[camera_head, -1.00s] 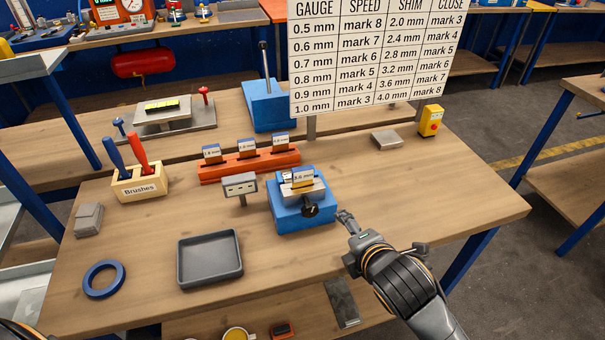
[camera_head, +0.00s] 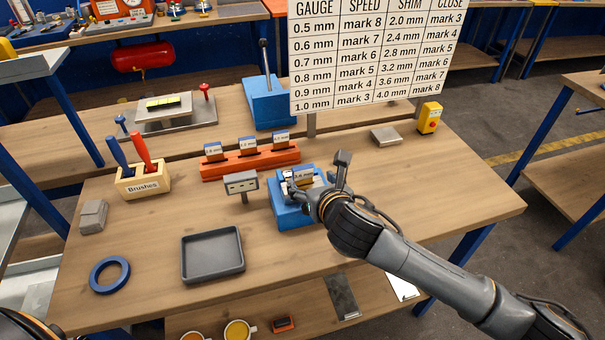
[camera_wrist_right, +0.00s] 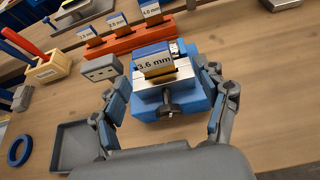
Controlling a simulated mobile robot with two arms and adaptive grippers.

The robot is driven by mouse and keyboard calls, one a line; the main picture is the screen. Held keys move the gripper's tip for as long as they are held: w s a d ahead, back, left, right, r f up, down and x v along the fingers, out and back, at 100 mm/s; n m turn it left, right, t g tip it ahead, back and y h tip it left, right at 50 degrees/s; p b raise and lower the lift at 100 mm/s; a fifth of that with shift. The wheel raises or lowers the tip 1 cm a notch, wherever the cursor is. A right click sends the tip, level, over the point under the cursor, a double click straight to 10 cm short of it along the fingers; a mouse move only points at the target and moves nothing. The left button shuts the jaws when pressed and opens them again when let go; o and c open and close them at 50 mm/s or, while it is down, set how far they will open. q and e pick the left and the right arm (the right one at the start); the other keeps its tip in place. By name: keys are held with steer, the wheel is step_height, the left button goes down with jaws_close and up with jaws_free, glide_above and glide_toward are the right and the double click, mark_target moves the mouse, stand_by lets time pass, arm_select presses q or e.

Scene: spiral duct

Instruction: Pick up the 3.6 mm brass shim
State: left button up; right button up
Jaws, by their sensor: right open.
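The 3.6 mm brass shim, marked by its label (camera_wrist_right: 156,64), sits upright in the silver jaws of the blue vise block (camera_wrist_right: 144,107). In the head view its label (camera_head: 303,174) shows just above the block (camera_head: 287,215). My right gripper (camera_head: 316,175) is at the block, with its fingers spread. In the right wrist view the open right gripper (camera_wrist_right: 160,95) has one finger on each side of the block, with the shim between them and apart from both. Part of the block is hidden behind the gripper in the head view. My left gripper is not in view.
An orange rack (camera_head: 250,164) with several labelled shims stands behind the block. A small grey display (camera_head: 241,184) stands at its left. A grey tray (camera_head: 212,254), a blue ring (camera_head: 110,275) and a brush holder (camera_head: 143,183) lie further left.

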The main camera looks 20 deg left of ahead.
mark_target(304, 176)
steer(key=shift+w+a+f+p, duration=0.25)
steer(key=shift+w+a+p, duration=0.05)
steer(key=shift+w+a, duration=0.2)
steer(key=x, duration=0.1)
steer(key=p+x, duration=0.1)
steer(key=x, duration=0.1)
steer(key=shift+a, duration=0.35)
steer(key=shift+w+a+f, duration=0.2)
steer(key=shift+w+f, duration=0.1)
steer(key=shift+w, duration=0.05)
steer(key=shift+c, duration=0.4)
steer(key=c, duration=1.2)
steer(key=shift+r, duration=0.1)
